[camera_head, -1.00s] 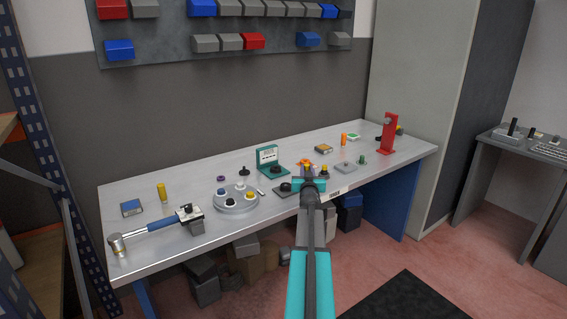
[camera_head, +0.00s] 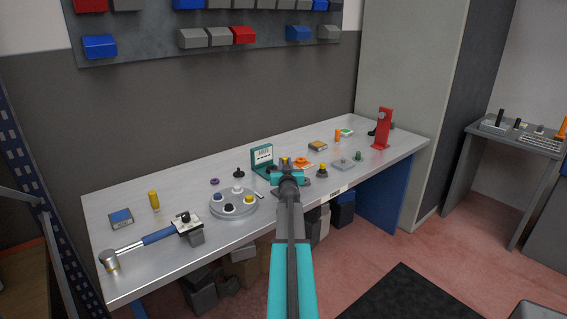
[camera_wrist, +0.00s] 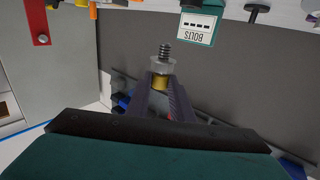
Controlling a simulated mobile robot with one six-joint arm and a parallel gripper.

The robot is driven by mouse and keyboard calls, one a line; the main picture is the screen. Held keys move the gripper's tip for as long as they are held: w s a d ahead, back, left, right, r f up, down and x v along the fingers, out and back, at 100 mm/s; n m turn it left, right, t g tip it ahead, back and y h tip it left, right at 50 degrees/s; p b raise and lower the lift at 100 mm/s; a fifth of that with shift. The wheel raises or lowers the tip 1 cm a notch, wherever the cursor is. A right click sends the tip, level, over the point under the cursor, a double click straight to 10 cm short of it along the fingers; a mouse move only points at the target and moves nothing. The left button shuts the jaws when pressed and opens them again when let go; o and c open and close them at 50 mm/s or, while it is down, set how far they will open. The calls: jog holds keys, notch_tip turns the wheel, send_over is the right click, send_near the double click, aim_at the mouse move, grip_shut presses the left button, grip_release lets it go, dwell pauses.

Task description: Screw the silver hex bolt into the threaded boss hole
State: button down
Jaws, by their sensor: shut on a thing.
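My gripper (camera_head: 285,164) is over the front middle of the workbench, in front of the teal box. In the wrist view my gripper (camera_wrist: 160,88) is shut on the silver hex bolt (camera_wrist: 163,66). The bolt has a dark threaded end, a silver hex part and a yellow part between the jaws. In that view its thread points up the picture, away from the jaws. A small yellow spot shows at my gripper tip in the head view. A dark plate behind my gripper is mostly hidden. I cannot make out the threaded boss hole.
The teal box (camera_head: 261,157) is marked BOLTS in the wrist view. A grey plate (camera_head: 342,164) and red stand (camera_head: 382,130) are to the right. The bench front (camera_head: 150,275) is clear.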

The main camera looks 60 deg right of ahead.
jog(key=shift+w, duration=0.15)
jog(key=shift+s+r+p, duration=0.1)
jog(key=shift+s+p, duration=0.1)
jog(key=shift+p, duration=0.1)
jog(key=shift+f+b, duration=2.6)
jog(key=shift+f, duration=0.35)
jog(key=shift+a, duration=0.1)
jog(key=shift+f, duration=0.1)
dwell(0.6)
jog(key=shift+f+b, duration=1)
jog(key=shift+f, duration=0.45)
dwell(0.3)
